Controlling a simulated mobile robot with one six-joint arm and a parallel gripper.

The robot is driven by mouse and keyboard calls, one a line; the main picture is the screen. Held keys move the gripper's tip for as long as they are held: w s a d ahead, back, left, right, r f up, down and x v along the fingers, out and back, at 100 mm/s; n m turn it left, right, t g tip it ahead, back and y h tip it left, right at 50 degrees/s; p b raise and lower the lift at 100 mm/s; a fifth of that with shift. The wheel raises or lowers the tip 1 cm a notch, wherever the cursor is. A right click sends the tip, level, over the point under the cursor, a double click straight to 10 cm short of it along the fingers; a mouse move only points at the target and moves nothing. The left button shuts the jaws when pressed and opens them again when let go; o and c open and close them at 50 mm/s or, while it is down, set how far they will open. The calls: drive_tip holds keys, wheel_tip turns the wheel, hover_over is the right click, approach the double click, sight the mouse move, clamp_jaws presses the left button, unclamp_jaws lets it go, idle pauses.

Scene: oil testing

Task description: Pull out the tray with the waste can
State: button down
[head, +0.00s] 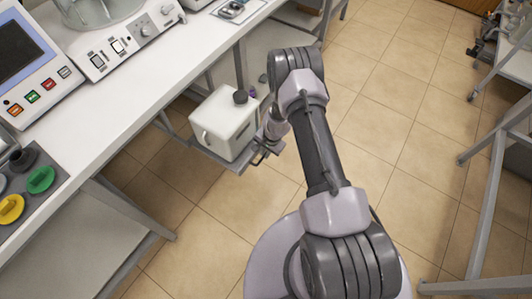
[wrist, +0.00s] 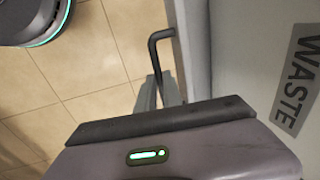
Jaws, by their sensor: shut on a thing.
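The white waste can (head: 222,122) with a dark cap (head: 240,97) stands upright on the grey tray (head: 238,166) under the left bench. In the wrist view the can's side (wrist: 245,50) carries a grey WASTE label (wrist: 299,80). The tray's edge (wrist: 184,45) runs beside it, with a thin black bent handle (wrist: 154,52) on its outer side. My gripper (wrist: 160,92) is shut on the handle. In the head view my gripper (head: 268,148) is at the tray's right end, and the arm partly hides the handle.
The white bench (head: 130,115) carries instruments and coloured caps. Its grey legs (head: 130,205) stand near the tray. A metal-framed table (head: 484,190) is on the right. Tiled floor (head: 395,130) is clear between them.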

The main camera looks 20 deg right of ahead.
drive_tip(key=c, duration=1.5)
unclamp_jaws()
drive_tip(key=shift+r, duration=0.1)
drive_tip(key=s+r+p, duration=0.1)
drive_tip(key=r+p, duration=0.1)
drive_tip(key=r, duration=0.3)
drive_tip(key=d+r+p, duration=0.1)
drive_tip(key=r+p, duration=0.1)
drive_tip(key=r, duration=0.4)
drive_tip(key=s+d+r+p, duration=0.1)
drive_tip(key=r+p, duration=0.1)
drive_tip(key=r, duration=0.4)
drive_tip(key=shift+s, duration=0.3)
